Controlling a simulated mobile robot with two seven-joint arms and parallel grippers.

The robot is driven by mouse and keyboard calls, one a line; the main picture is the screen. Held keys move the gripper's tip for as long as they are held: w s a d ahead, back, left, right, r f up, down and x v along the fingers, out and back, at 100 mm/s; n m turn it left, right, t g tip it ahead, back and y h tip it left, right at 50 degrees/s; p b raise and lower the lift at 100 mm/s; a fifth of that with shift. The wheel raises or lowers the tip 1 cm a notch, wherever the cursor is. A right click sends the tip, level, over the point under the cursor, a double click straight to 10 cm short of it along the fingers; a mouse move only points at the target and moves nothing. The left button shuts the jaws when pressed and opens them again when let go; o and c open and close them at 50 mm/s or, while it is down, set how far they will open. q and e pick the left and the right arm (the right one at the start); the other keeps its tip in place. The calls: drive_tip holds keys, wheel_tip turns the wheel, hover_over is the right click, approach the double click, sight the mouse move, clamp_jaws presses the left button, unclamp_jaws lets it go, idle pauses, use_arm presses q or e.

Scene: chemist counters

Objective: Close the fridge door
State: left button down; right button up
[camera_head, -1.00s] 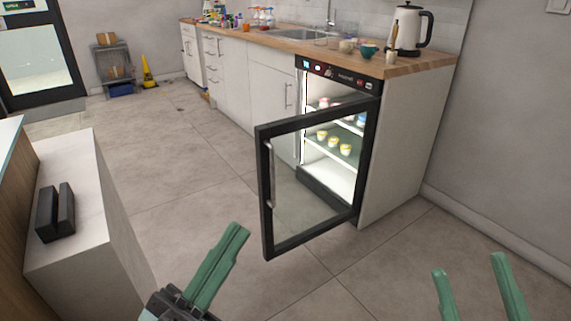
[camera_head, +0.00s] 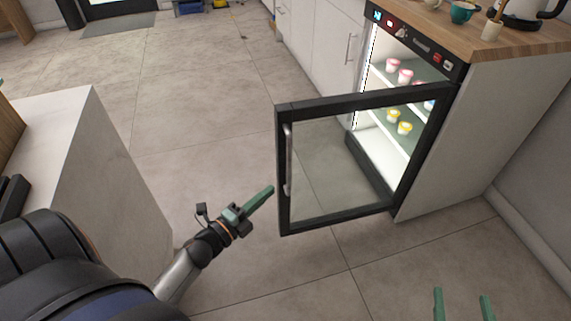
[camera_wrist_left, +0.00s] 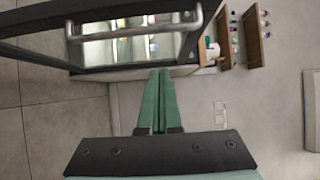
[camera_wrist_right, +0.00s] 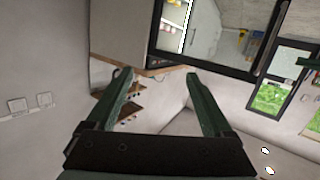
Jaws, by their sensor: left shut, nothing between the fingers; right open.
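The fridge (camera_head: 425,110) is lit inside, with several small cups on its shelves. Its glass door (camera_head: 350,165) has a black frame and stands wide open, swung out toward me. The metal handle (camera_head: 287,160) is upright near the door's free edge; it also shows in the left wrist view (camera_wrist_left: 135,36). My left gripper (camera_head: 268,190) is shut and empty, its tips just left of the door's free edge; I cannot tell whether they touch it. My right gripper (camera_head: 462,296) is open and empty at the lower right, apart from the door.
A wooden counter (camera_head: 530,42) with a kettle (camera_head: 520,10) and a teal cup (camera_head: 462,11) tops the fridge. A white cabinet block (camera_head: 75,150) stands at the left. The tiled floor between is clear. A wall is at the right.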

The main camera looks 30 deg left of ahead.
use_arm(q)
drive_tip(key=w+a+b, duration=0.1)
drive_tip(key=w, duration=0.9)
use_arm(e)
wheel_tip(320, 180, up, 9)
drive_tip(key=n+t+y, duration=0.1)
drive_tip(key=t, duration=0.2)
drive_tip(key=shift+w+a+n+t+y, duration=0.2)
drive_tip(key=shift+w+n+t+y, duration=0.1)
drive_tip(key=shift+w+y, duration=0.1)
use_arm(q)
drive_tip(key=shift+w+a, duration=0.15)
drive_tip(key=shift+a, duration=0.05)
